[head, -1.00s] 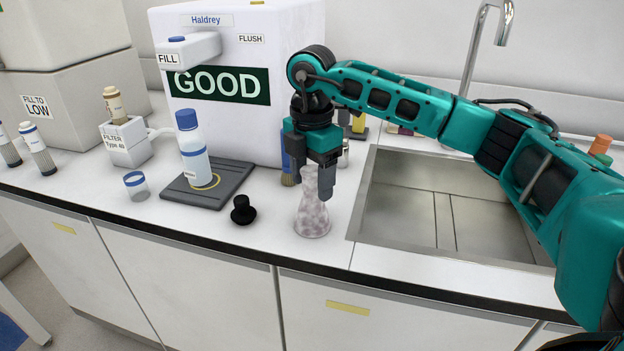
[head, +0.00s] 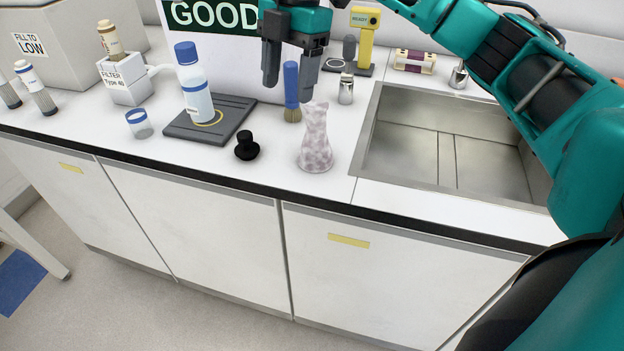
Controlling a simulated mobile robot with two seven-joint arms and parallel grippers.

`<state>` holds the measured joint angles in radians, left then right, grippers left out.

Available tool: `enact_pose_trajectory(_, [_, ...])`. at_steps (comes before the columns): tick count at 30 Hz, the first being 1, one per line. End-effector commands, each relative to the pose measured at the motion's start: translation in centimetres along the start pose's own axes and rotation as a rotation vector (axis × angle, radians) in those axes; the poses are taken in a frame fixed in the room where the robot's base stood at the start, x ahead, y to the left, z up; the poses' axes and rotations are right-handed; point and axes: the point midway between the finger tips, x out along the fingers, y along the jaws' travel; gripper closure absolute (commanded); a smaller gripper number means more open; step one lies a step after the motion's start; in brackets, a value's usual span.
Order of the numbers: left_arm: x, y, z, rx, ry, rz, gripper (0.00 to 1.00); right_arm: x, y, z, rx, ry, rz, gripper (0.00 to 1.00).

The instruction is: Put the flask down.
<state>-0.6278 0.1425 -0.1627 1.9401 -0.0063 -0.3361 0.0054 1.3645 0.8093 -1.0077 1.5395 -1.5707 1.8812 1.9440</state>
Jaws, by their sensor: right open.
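The flask (head: 316,145), conical with a mottled pinkish-white look, stands upright on the white counter (head: 270,185), between a black stopper-like piece and the sink. My right gripper (head: 288,82) is above and behind the flask in the picture, with its two dark fingers spread apart and pointing down. My left gripper is not in the head view.
The black piece (head: 246,146) lies left of the flask. A blue-handled brush (head: 291,90) and a small metal-capped vial (head: 346,90) stand behind it. A blue-capped bottle (head: 195,90) stands on a dark pad (head: 235,112). The sink (head: 440,150) opens at right.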

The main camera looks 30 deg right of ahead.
Motion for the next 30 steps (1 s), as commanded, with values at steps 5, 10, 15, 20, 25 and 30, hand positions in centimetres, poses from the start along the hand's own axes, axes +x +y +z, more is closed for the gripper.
enact_pose_trajectory(5, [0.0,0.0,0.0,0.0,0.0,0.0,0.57,7.6,1.1,-10.5,-0.327,0.467,0.099,0.36])
enact_pose_trajectory(10, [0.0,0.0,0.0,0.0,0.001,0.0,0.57,9.7,1.1,-19.2,-0.448,0.932,0.345,0.36])
enact_pose_trajectory(15, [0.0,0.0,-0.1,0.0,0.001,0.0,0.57,9.2,1.6,-23.1,-0.321,1.286,0.686,0.36])
enact_pose_trajectory(20, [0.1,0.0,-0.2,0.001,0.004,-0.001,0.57,9.7,2.8,-21.6,0.009,1.427,1.014,0.36])
enact_pose_trajectory(25, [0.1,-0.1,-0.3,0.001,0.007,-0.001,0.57,14.3,2.7,-16.1,0.498,1.329,1.248,0.36])
enact_pose_trajectory(30, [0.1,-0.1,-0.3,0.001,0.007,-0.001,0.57,23.2,-1.7,-10.0,0.99,1.031,1.261,0.36])
